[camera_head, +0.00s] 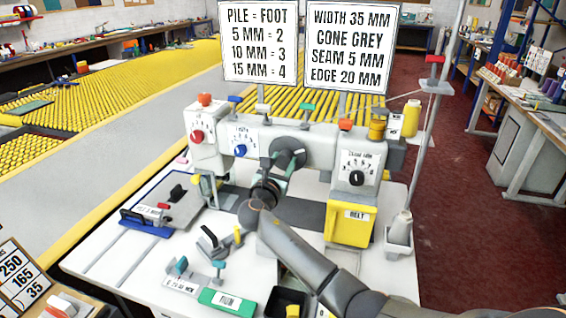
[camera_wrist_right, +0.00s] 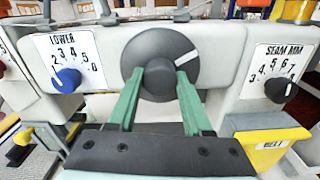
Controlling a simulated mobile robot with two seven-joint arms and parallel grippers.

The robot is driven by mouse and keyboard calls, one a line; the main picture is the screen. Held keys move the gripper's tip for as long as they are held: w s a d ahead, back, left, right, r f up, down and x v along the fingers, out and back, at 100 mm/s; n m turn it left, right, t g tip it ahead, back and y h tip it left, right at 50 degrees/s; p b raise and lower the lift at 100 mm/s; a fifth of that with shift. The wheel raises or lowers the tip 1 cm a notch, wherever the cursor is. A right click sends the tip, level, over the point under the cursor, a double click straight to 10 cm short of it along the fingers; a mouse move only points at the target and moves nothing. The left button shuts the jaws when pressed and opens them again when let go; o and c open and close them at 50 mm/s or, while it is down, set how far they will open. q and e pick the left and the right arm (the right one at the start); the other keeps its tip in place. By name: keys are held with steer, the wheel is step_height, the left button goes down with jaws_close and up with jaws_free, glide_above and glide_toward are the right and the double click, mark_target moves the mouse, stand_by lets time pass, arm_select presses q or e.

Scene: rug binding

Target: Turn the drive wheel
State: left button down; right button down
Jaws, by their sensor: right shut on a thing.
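The drive wheel (camera_wrist_right: 162,62) is a dark grey round wheel with a white mark at its upper right, on the front of the sewing machine. It also shows in the head view (camera_head: 289,150), partly covered by my gripper. My right gripper (camera_wrist_right: 159,80) has green fingers, one at each side of the wheel's lower part, and is shut on it. The right arm comes in from the lower right in the head view. My left gripper is not in view.
A blue dial (camera_wrist_right: 67,79) marked LOWER is left of the wheel and a black SEAM dial (camera_wrist_right: 278,90) right of it. A yellow BELT cover (camera_head: 352,224) is below right. Two sign boards (camera_head: 259,42) stand above. Small tools and a thread cone (camera_head: 401,225) stand on the white table (camera_head: 140,262).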

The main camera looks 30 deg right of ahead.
stand_by(0.5)
steer(key=shift+c, duration=1.6)
jaws_free()
steer(key=b+v, duration=0.1)
steer(key=v, duration=1.1)
steer(key=shift+s+a, duration=0.15)
steer(key=shift+s, duration=0.05)
